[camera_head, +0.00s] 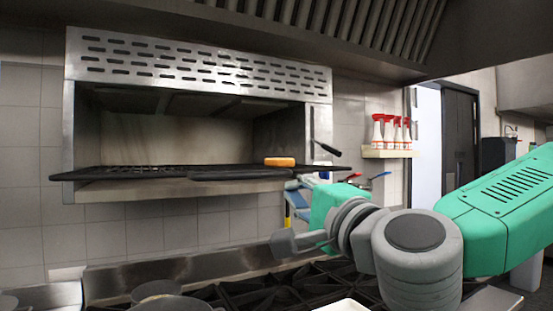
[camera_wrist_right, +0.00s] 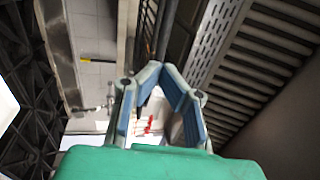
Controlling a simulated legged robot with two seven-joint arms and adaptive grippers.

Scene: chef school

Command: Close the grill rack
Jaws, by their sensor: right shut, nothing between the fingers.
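The grill rack (camera_head: 150,172) is a dark, flat grate in the steel grill on the wall. Its front edge and dark handle bar (camera_head: 245,175) stick out past the grill's opening. In the right wrist view a dark bar of the rack (camera_wrist_right: 166,30) runs down towards the fingertips. My right gripper (camera_head: 299,188) is beside the rack's right front end, with its fingers shut and empty. It also shows in the right wrist view (camera_wrist_right: 164,74). I cannot tell whether it touches the rack. My left gripper is not in view.
An orange-brown piece of food (camera_head: 279,162) lies on the rack's right part. The perforated grill hood (camera_head: 200,62) is above. Below are a black stove top (camera_head: 260,292) and a pan (camera_head: 165,292). Red-capped bottles (camera_head: 391,132) stand on a wall shelf to the right.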

